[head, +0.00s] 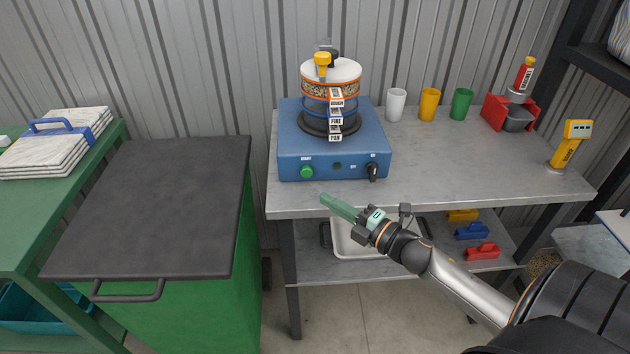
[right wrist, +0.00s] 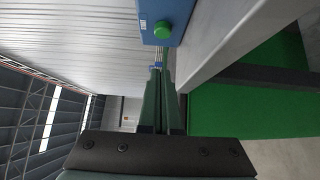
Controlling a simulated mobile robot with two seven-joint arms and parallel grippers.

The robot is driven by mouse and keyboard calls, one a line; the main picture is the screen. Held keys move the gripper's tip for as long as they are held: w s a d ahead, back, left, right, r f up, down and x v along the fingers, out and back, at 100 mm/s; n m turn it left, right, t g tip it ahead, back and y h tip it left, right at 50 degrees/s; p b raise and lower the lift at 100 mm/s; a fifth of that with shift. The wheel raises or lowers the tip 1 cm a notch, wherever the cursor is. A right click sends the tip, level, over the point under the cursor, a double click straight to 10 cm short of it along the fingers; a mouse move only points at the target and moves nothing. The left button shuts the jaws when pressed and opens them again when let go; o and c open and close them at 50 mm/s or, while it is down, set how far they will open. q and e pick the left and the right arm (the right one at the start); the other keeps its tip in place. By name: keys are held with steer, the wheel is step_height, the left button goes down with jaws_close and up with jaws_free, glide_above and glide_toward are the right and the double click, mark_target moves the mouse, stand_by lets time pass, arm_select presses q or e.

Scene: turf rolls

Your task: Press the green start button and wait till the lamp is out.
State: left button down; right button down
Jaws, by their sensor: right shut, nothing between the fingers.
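The green start button (head: 306,172) is on the front left of the blue shaker base (head: 330,148), which stands on the grey bench. A small dark round spot that looks like the lamp (head: 337,166) sits to its right and shows no glow. A black knob (head: 373,172) is further right. My right gripper (head: 325,200) is shut and empty, in front of the bench edge, below and apart from the button. In the right wrist view the button (right wrist: 163,30) shows ahead of the shut fingers (right wrist: 162,72). My left gripper is not in view.
A sieve stack (head: 331,90) stands on the base. A black-lidded green bin (head: 160,200) is at left. A white tray (head: 358,243) is on the lower shelf.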

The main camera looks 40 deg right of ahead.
mark_target(302, 174)
steer(key=x, duration=0.4)
steer(key=shift+w, duration=0.15)
steer(key=w, duration=0.1)
steer(key=w+d, duration=0.1)
steer(key=shift+w+d, duration=0.25)
steer(key=shift+w, duration=0.1)
steer(key=shift+w+d, duration=0.25)
steer(key=shift+w, duration=0.2)
